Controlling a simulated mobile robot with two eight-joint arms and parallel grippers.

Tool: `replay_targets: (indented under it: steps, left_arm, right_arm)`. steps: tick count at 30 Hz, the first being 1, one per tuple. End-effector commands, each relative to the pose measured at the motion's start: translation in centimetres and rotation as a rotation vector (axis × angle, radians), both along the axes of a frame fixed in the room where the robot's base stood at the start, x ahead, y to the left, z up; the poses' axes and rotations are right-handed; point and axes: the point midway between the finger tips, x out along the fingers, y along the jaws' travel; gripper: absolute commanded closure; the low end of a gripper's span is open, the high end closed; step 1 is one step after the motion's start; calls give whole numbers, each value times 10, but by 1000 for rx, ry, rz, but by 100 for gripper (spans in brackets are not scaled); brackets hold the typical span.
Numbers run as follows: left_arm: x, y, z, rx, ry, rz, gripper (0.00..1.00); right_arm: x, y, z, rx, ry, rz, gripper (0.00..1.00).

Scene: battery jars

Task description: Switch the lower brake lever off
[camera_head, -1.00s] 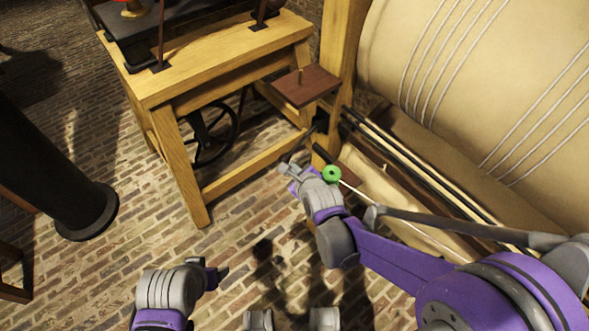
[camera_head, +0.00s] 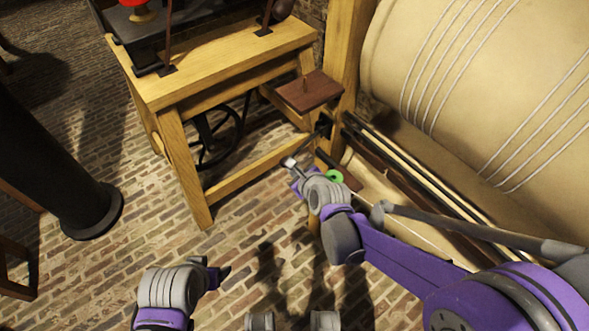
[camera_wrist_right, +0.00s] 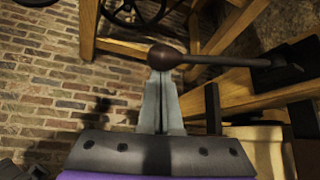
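The brake lever is a dark rod (camera_wrist_right: 225,61) with a round brown knob (camera_wrist_right: 166,57), running right to a dark bracket in the right wrist view. My right gripper (camera_wrist_right: 163,82) has its fingers together, and their tips are right at the knob's near side. The knob is not visibly between the fingers, and I cannot tell whether they touch it. In the head view my right gripper (camera_head: 290,163) is beside the wooden frame's lower end. My left gripper (camera_head: 222,272) is low over the brick floor, away from the lever; its finger gap is unclear.
A wooden bench frame (camera_head: 225,80) with a dark wheel (camera_head: 215,135) beneath stands behind. A small brown board (camera_head: 310,91) juts from it. A large beige drum (camera_head: 480,90) fills the right. A green disc (camera_head: 334,176) is beside my right wrist.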

Motion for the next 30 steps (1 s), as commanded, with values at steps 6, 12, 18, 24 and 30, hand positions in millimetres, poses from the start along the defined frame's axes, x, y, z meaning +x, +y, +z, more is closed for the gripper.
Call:
replay_targets:
  steps: [6, 12, 18, 24, 30]
  left_arm:
    - [-1, 0, 20, 0, -7, 0, 30]
    - [-1, 0, 36, 0, -13, 0, 30]
    - [-1, 0, 47, 0, -16, 0, 30]
    - [-1, 0, 55, 0, -19, 0, 30]
    - [-1, 0, 60, 0, -20, 0, 30]
  right_arm:
    - [-3, 5, 25, 123, 85, -3, 100]
    - [-6, 9, 50, 277, 196, -2, 100]
    - [-6, 8, 74, 425, 305, -2, 100]
    - [-4, 6, 94, 549, 394, -2, 100]
    - [-2, 3, 107, 604, 436, -1, 100]
